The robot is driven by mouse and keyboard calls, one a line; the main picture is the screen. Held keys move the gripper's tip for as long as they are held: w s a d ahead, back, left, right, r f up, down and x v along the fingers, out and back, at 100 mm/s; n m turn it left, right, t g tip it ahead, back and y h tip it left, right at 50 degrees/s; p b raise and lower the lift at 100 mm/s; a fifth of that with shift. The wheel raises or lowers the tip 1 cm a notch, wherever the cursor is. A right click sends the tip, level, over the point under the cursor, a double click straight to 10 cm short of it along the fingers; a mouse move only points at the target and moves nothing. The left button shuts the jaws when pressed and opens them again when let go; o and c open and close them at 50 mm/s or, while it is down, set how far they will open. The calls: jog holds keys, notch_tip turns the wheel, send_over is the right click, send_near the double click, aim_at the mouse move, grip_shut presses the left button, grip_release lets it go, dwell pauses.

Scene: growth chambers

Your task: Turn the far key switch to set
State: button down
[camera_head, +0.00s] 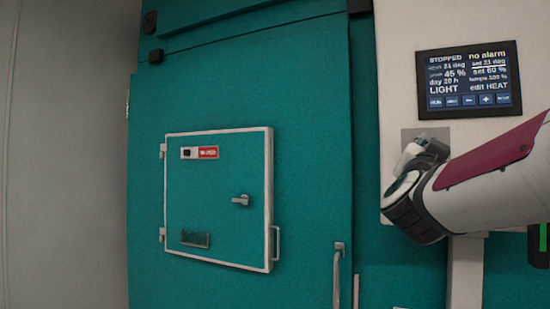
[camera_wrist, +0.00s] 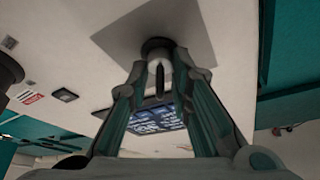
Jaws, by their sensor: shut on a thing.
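The key switch is on a grey plate (camera_wrist: 115,32) on the white control panel (camera_head: 405,70). Its dark round collar and key (camera_wrist: 158,55) show in the wrist view, between my fingertips. My gripper (camera_wrist: 160,75) is shut on the key, with one finger on each side. In the head view my gripper (camera_head: 415,160) reaches the plate below the display, and my arm hides the switch itself. I cannot read the switch's markings or tell which position the key points to.
A display (camera_head: 468,80) above the switch reads STOPPED, no alarm, LIGHT and edit HEAT. To the left is a teal chamber door (camera_head: 310,150) with a small framed hatch (camera_head: 220,220) and a long handle (camera_head: 338,275). A dark round thing (camera_wrist: 8,72) stands at the wrist view's left edge.

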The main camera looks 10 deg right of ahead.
jog(key=shift+m, duration=0.3)
jog(key=c, duration=1.8)
grip_release()
jog(key=v, duration=1.2)
jog(key=shift+r, duration=0.1)
jog(key=shift+w, duration=0.1)
